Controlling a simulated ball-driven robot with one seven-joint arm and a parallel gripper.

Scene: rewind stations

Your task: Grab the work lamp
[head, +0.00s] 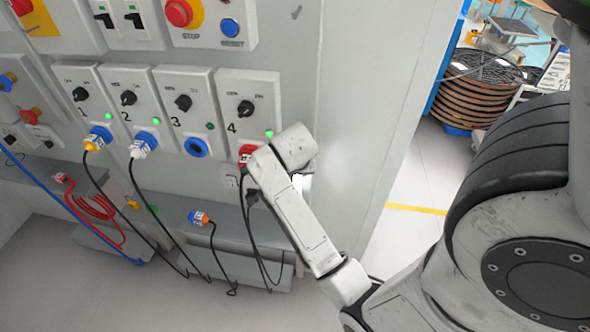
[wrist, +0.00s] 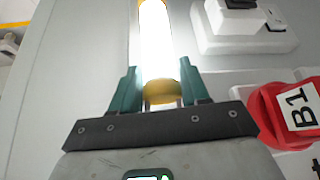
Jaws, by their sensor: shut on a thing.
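The work lamp (wrist: 155,45) shows in the wrist view as a bright white tube with a yellow end. It stands up the picture against the grey panel wall. My gripper (wrist: 157,80) has its two teal fingers shut on the lamp near the yellow end, one finger on each side. In the head view my arm's end covers the gripper and most of the lamp. Only a white glow of the lamp (head: 304,184) shows beside the arm, near the panel's right edge.
Black cables (head: 262,250) hang below, by a grey ledge. Cable reels (head: 478,88) stand beyond the panel at the right.

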